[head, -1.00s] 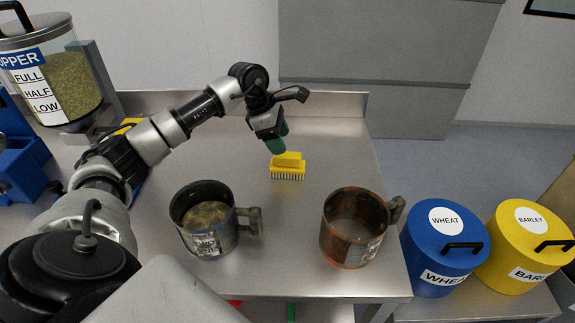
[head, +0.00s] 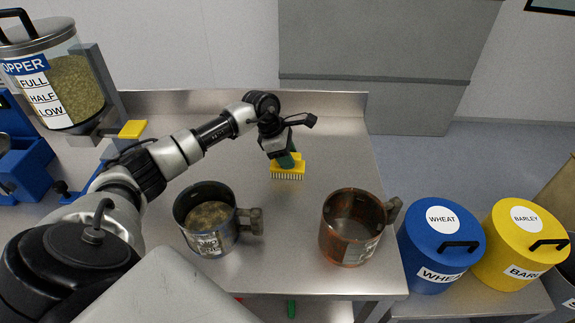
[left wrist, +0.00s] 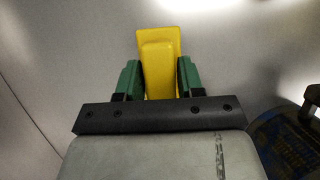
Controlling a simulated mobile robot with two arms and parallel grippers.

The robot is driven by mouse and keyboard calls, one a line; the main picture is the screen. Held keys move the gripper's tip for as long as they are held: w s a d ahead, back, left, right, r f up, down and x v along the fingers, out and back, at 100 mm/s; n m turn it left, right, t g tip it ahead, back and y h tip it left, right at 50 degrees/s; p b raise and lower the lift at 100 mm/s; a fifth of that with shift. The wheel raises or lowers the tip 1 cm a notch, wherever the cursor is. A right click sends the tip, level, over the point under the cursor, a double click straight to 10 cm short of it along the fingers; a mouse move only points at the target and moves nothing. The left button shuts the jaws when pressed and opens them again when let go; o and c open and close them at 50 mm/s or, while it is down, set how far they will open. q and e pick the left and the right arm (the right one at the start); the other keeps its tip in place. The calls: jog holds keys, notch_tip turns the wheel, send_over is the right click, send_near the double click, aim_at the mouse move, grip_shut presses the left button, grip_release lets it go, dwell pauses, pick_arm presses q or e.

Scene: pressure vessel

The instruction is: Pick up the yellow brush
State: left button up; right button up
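The yellow brush (head: 287,172) stands on the steel table with its bristles down, behind the two mugs. My left gripper (head: 287,160) is down at the brush, its green fingers partly covering the brush's top. In the left wrist view the yellow brush (left wrist: 158,60) lies between the two green fingers of my left gripper (left wrist: 159,78), one on each side. The fingers are open around it, with little room at the sides. The brush still rests on the table. My right gripper is not in view.
A grey metal mug (head: 208,240) with grainy contents and a rusty brown mug (head: 345,235) stand nearer on the table. A hopper of grain (head: 72,85) is at the left. Blue (head: 425,262) and yellow (head: 512,270) lidded bins stand at the right, beyond the table's edge.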

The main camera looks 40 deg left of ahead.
pick_arm(q)
jog(key=c, duration=0.5)
jog(key=shift+r, duration=0.15)
jog(key=shift+r, duration=0.25)
jog(key=r+b, duration=0.2)
jog(key=r, duration=0.1)
jog(key=shift+d+r, duration=0.3)
jog(key=shift+d, duration=0.05)
jog(key=d+r, duration=0.2)
jog(key=d, duration=0.1)
jog(key=d+r+b, duration=0.1)
jog(key=d+r, duration=0.1)
jog(key=d, duration=0.2)
jog(key=d+r+b, duration=0.1)
jog(key=d+r, duration=0.1)
jog(key=d, duration=0.2)
jog(key=shift+w+r, duration=0.25)
jog(key=shift+r, duration=0.1)
